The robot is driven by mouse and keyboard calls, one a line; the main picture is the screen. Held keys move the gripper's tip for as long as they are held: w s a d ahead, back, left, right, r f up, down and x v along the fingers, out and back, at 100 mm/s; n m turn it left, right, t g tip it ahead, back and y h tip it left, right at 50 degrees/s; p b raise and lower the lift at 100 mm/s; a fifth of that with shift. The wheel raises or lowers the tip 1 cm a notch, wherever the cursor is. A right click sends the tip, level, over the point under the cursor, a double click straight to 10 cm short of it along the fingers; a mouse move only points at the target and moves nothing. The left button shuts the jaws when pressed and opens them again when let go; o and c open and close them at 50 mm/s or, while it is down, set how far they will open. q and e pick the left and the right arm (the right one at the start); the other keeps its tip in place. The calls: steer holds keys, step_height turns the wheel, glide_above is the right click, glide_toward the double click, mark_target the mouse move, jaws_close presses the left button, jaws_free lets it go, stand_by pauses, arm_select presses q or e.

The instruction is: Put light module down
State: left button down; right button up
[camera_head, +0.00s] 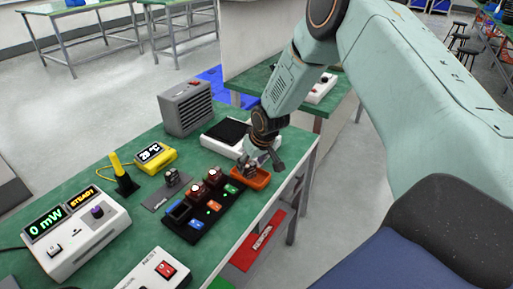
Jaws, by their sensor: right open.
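My right gripper (264,162) points down over the orange tray (262,182) near the right edge of the green bench. Its jaws are open. A small dark light module (249,169) appears to be in the tray, right beside the fingers; the fingers partly hide it, so I cannot tell whether they touch. Two modules with reddish tops (198,191) (214,176) sit in the black rack (225,212) left of the tray. Another small module (172,176) stands on a grey plate (158,200). My left gripper is not in view.
A white device with a dark top (213,142) and a grey heater box (185,107) stand behind. A yellow temperature display (155,157), a yellow probe in a black stand (122,175) and a power meter (75,235) are at left. A white switch box (155,270) is in front.

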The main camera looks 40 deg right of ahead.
steer(key=p+v, duration=0.2)
steer(key=v, duration=0.1)
steer(key=shift+s+r, duration=0.1)
steer(key=shift+r, duration=0.1)
steer(key=p, duration=0.2)
glide_toward(250, 165)
steer(key=shift+s+v, duration=0.2)
steer(key=shift+v, duration=1.45)
steer(key=s+a+f+g+y, duration=0.1)
steer(key=s+a+f, duration=0.6)
steer(key=s, duration=0.2)
steer(key=s+a+f+g+y, duration=0.2)
steer(key=s+a+f, duration=0.45)
steer(key=s, duration=0.25)
steer(key=s+f+g+h, duration=0.1)
steer(key=s+f+h, duration=0.1)
steer(key=s, duration=1.5)
steer(key=shift+f+h, duration=0.4)
steer(key=shift+h, duration=0.1)
